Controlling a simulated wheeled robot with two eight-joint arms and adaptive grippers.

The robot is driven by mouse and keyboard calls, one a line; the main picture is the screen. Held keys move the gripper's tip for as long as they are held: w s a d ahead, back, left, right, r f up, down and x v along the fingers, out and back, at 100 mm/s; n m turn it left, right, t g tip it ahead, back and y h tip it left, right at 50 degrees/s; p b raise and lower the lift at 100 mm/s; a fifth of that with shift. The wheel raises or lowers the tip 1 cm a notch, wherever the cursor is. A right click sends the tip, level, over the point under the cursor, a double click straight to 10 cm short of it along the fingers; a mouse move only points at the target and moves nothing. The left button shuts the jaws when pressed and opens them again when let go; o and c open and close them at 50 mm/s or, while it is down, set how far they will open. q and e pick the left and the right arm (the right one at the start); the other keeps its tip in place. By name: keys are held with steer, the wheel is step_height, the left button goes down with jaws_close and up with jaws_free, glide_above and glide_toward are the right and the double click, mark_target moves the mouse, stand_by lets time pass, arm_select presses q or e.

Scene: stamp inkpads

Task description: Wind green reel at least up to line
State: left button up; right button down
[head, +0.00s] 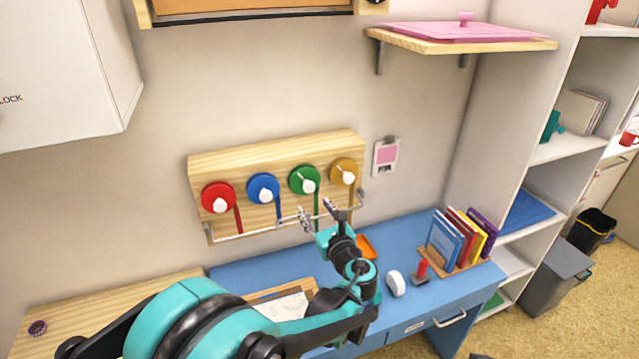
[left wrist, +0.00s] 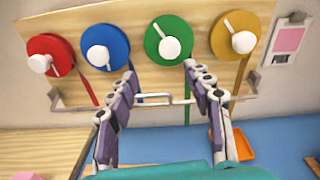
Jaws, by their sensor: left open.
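The green reel (head: 304,180) is mounted on a wooden wall board (head: 280,152), third from the left in a row, with a white knob on its front. In the left wrist view the green reel (left wrist: 169,40) is at upper middle, its knob facing me, and a green ribbon hangs down from it. My left gripper (head: 322,212) is open and empty, below the reel and apart from it. In the left wrist view its two fingers (left wrist: 160,82) are spread, with tips just below the reel's knob. My right gripper does not show.
Red (head: 218,197), blue (head: 263,187) and yellow (head: 344,172) reels with ribbons share the board. A metal rail (head: 275,229) runs along its bottom. Below is a blue desk (head: 405,245) with an orange tray (head: 369,247), a white mouse (head: 396,283), a stamp and several books.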

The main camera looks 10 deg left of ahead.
mark_target(310, 188)
arm_select(q)
steer(key=shift+m+t, duration=0.4)
steer(key=shift+m, duration=0.3)
steer(key=x, duration=0.2)
steer(key=d+x, duration=0.1)
steer(key=x, duration=0.2)
steer(key=w+x, duration=0.1)
steer(key=x, duration=0.2)
steer(key=shift+s+d+r+b, duration=0.1)
steer(key=shift+d+r+b, duration=0.05)
steer(key=shift+r+b, duration=0.2)
steer(key=c, duration=1.2)
